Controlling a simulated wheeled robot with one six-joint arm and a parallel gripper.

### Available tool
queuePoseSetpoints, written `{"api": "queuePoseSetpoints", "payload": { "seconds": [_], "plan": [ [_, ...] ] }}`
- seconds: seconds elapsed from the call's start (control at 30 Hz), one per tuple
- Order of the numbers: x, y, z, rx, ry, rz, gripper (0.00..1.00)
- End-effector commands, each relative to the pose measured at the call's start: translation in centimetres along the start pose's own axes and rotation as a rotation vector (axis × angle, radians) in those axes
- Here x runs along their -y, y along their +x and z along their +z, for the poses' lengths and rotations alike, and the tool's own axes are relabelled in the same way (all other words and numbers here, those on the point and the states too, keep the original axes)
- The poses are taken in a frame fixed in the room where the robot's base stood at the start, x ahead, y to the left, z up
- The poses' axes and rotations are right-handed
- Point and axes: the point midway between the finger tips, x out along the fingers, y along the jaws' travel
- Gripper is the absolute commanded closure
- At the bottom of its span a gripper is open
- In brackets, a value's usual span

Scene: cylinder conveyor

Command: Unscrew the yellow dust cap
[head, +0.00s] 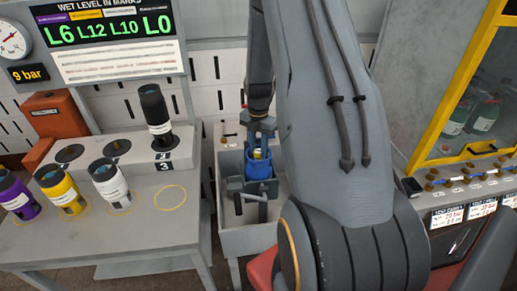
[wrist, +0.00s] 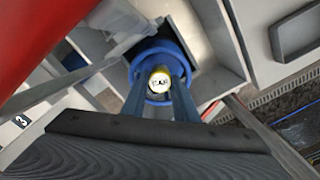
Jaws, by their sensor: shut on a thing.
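The yellow dust cap (head: 258,154) sits at the top of an upright blue cylinder (head: 261,172), held in a grey stand inside a light grey bay. In the wrist view the cap (wrist: 160,70) has a yellow rim and a pale top with dark marks, centred within the blue cylinder's round shoulder (wrist: 149,54). My gripper (head: 260,141) comes down from above and is shut on the cap, one finger on each side. In the wrist view my gripper's fingers (wrist: 160,88) reach the cap's two sides. The threads are hidden.
A table at left (head: 148,235) holds purple, yellow and white-banded cylinders, plus a black one (head: 154,112) standing upright on a raised block. A yellow-framed cabinet (head: 455,80) with bottles stands at right. The bay's walls (head: 228,190) surround the stand closely.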

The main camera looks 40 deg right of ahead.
Motion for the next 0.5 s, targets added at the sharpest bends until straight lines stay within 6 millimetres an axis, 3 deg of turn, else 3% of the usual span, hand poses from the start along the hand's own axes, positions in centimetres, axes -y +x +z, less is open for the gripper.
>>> {"api": "queuePoseSetpoints", "payload": {
  "seconds": [0.3,0.5],
  "plan": [
    [-0.02,-0.05,0.03,0.001,-0.374,0.000,1.00],
    [-0.02,-0.06,0.03,0.001,-0.431,0.000,1.00]
  ]
}}
